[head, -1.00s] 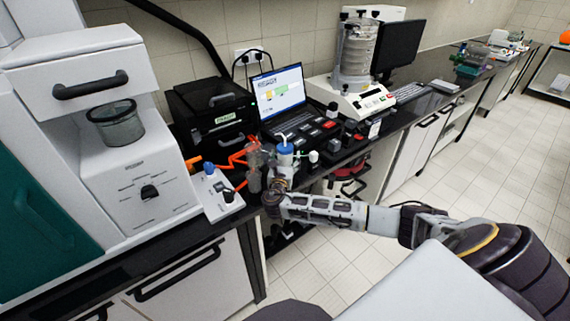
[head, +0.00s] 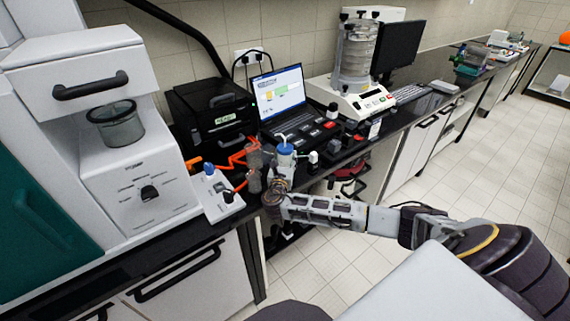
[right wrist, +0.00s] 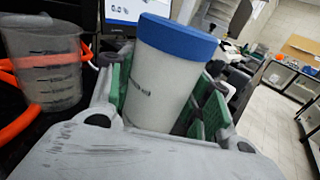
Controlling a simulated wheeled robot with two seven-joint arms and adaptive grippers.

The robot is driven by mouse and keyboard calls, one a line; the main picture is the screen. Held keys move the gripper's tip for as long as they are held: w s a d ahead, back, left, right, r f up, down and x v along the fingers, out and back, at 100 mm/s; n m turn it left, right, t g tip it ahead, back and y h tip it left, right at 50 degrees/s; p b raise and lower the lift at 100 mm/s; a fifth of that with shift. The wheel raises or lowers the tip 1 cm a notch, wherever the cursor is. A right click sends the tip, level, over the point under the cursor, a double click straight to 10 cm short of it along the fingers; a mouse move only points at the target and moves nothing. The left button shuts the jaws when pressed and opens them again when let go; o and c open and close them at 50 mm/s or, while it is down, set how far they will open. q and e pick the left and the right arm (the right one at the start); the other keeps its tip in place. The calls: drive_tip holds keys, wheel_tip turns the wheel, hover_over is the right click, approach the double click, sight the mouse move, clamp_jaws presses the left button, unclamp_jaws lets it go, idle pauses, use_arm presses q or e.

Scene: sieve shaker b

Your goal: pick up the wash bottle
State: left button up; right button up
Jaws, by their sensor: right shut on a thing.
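The wash bottle (head: 285,150) has a blue cap and a pale body. It stands upright at the front edge of the black bench in the head view, its lower part hidden by my right gripper (head: 279,174). In the right wrist view the bottle (right wrist: 162,75) shows as a white cylinder with a blue top and small dark print, slightly tilted in the picture. The green pads of my right gripper (right wrist: 160,108) are closed on both its sides. I cannot tell whether its base touches the bench. My left gripper is not in view.
A clear beaker (right wrist: 45,70) and orange tubing (right wrist: 15,125) are close left of the bottle. A laptop (head: 280,95) and a black box (head: 212,112) stand behind. A white device (head: 216,192) sits left. A sieve shaker (head: 355,80) is farther right. The floor in front is open.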

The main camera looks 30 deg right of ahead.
drive_tip(key=shift+r, duration=0.15)
drive_tip(key=shift+r, duration=4.95)
drive_tip(key=shift+w, duration=0.1)
